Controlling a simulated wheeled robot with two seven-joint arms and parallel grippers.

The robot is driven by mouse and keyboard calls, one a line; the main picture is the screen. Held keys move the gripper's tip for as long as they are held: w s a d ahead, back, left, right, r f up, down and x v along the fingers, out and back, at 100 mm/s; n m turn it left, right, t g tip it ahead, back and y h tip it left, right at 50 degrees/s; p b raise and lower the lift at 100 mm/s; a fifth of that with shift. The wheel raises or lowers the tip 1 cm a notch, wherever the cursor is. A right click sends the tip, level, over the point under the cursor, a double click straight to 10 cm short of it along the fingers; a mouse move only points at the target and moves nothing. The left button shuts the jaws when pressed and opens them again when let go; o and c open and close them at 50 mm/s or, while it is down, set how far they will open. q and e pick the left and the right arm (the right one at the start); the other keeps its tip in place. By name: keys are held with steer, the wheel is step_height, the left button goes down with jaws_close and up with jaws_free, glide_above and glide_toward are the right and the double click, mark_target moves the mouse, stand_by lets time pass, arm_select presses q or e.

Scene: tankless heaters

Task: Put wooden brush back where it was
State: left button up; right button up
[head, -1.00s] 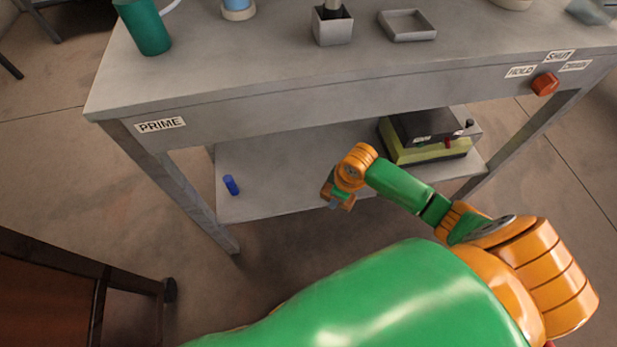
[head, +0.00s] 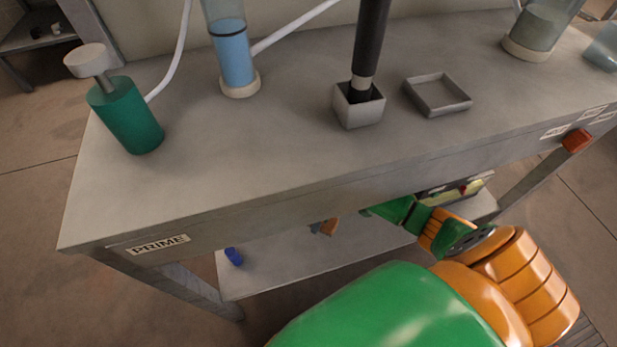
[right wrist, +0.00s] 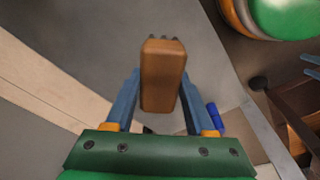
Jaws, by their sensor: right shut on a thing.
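The wooden brush (right wrist: 163,75) is a brown block with dark bristles at its far end, seen in the right wrist view. My right gripper (right wrist: 160,90) is shut on it, with a blue-grey finger on each side. In the head view my right gripper (head: 324,227) is mostly hidden under the table's front edge, above the lower shelf (head: 290,262).
A blue cylinder (head: 233,256) is on the lower shelf, left of my gripper. A black and yellow-green box (head: 455,188) is at the shelf's right. The tabletop (head: 220,150) above holds a green pump (head: 127,115), a square holder (head: 359,106) and an empty tray (head: 437,108).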

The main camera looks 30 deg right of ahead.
steer(key=shift+w+f, duration=0.1)
steer(key=shift+w, duration=0.25)
step_height(320, 180, down, 9)
steer(key=b, duration=0.5)
steer(key=shift+f+b, duration=0.15)
steer(key=shift+b, duration=0.2)
steer(key=shift+f, duration=0.35)
steer(key=shift+r, duration=0.15)
steer(key=o, duration=1.2)
arm_select(q)
steer(key=w+d+f, duration=0.1)
steer(key=w+d, duration=0.3)
steer(key=w, duration=0.1)
steer(key=shift+w+d+f+h, duration=0.15)
steer(key=shift+w+f+h, duration=0.15)
steer(key=shift+w, duration=0.05)
